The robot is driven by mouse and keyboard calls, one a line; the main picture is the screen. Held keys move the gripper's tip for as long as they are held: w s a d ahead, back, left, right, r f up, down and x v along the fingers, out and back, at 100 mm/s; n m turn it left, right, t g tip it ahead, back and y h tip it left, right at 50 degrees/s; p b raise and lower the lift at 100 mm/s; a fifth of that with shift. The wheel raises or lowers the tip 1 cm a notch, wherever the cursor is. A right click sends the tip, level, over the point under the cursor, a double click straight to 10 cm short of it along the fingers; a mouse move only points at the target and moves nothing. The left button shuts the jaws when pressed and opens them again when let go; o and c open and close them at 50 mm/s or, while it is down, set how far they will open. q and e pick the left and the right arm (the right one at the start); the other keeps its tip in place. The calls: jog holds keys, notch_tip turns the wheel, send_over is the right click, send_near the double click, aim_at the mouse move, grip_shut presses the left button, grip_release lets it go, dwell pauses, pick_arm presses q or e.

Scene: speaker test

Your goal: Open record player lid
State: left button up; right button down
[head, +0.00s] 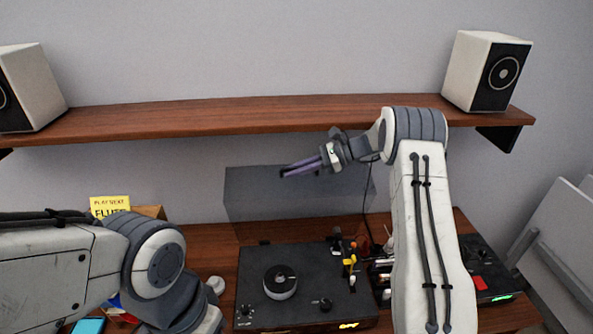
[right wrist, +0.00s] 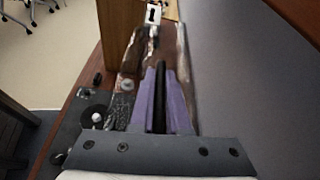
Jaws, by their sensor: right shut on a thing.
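The record player (head: 258,312) sits on the wooden desk, its dark top and round platter (head: 280,281) uncovered. Its dark, see-through lid (head: 290,208) stands raised, near upright, behind the deck. My right gripper (head: 287,172) is at the lid's top edge with its purple fingers shut on it. In the right wrist view the fingers (right wrist: 161,100) point ahead with a narrow dark strip between them. My left arm comes in at the lower left; its gripper is out of the picture.
A wooden shelf (head: 250,115) with a white speaker (head: 486,70) at its right end runs above the lid. A yellow note (head: 110,205) stands at the left. Another dark device (head: 485,270) with a red button sits right of my right arm.

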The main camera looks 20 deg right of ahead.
aim_at(323, 179)
jog(key=c, duration=1.2)
grip_release()
jog(key=shift+d, duration=0.2)
jog(key=shift+s, duration=0.1)
jog(key=shift+d, duration=0.15)
jog(key=shift+d, duration=0.25)
jog(key=b+v, duration=0.3)
jog(key=v, duration=0.3)
jog(key=shift+s+d, duration=0.1)
jog(key=shift+s+d+r, duration=0.1)
jog(key=shift+d+r, duration=0.1)
jog(key=shift+d, duration=0.1)
